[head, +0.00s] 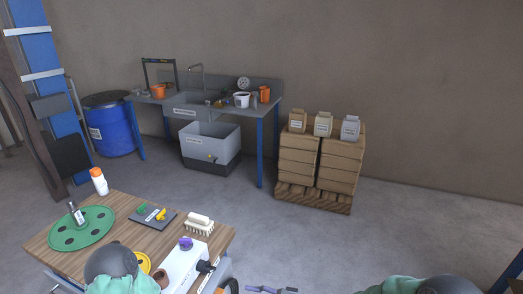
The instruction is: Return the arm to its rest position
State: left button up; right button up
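Neither of my grippers can be made out in the head view. Rounded grey and teal parts, probably of my own arms, show at the bottom left and bottom right edges. A white block-like object (183,266) with a purple top and a black knob is at the near edge of the wooden table (62,240). A small pale purple shape (272,290) is cut off by the bottom edge, and I cannot tell what it is.
The table holds a green disc (84,231), a white bottle with an orange cap (99,181), a grey pad (153,218) and a brush (200,222). A sink bench (222,112), a blue drum (112,128) and stacked boxes (318,160) stand behind.

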jog(key=s+d+f+n+g+h, duration=0.1)
jog(key=s+d+f+n+h, duration=0.2)
jog(key=f, duration=0.5)
jog(key=s+d+f+n+g+h+p, duration=0.1)
jog(key=s+d+f+n+h, duration=0.2)
jog(key=s+d+f+h, duration=0.2)
jog(key=s+d+f+n+g+h, duration=0.2)
jog(key=s+d+f+n+h, duration=0.2)
jog(key=s+f, duration=0.3)
jog(key=shift+s+d+f+p, duration=0.25)
jog(key=shift+s+f+p, duration=0.15)
jog(key=shift+f, duration=2.05)
